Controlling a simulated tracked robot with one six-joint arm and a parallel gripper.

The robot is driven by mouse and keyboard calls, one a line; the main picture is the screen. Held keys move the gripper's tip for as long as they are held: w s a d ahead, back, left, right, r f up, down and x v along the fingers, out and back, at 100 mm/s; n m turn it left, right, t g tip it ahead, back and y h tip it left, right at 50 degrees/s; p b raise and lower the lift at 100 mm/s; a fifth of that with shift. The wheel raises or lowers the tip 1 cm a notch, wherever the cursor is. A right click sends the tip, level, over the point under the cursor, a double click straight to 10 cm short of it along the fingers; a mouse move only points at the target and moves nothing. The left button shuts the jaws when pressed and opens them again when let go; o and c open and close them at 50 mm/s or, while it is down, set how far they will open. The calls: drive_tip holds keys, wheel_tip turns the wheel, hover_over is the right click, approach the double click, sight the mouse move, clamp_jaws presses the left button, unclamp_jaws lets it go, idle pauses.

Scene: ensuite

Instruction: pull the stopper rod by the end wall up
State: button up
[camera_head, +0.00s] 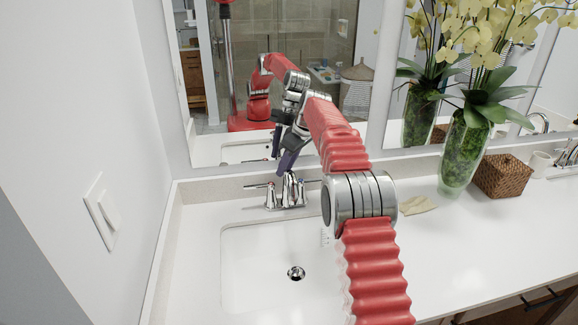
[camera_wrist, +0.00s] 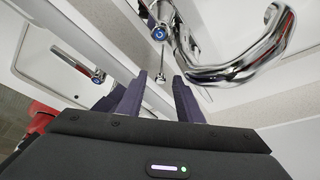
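The stopper rod (camera_wrist: 160,77) shows in the wrist view as a thin metal rod with a small knob, behind the chrome faucet (camera_wrist: 260,50). My gripper (camera_wrist: 160,82) is open, with its two dark purple fingers on either side of the knob. I see a gap on both sides and cannot tell how far the knob reaches between the fingers. In the head view my gripper (camera_head: 283,163) is above and behind the faucet (camera_head: 289,191) of the sink by the end wall. The rod cannot be made out there.
A white basin (camera_head: 250,265) with a metal drain (camera_head: 296,273) lies in front of the faucet. The mirror (camera_head: 240,80) stands close behind. The end wall (camera_head: 100,130) is at the left. A glass vase (camera_head: 465,150) and a wicker basket (camera_head: 503,177) stand on the counter at right.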

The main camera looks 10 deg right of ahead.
drive_tip(key=shift+c, duration=0.5)
clamp_jaws()
drive_tip(key=shift+r, duration=1.5)
drive_tip(key=shift+c, duration=0.8)
unclamp_jaws()
drive_tip(key=shift+r, duration=0.1)
drive_tip(key=shift+o, duration=1.3)
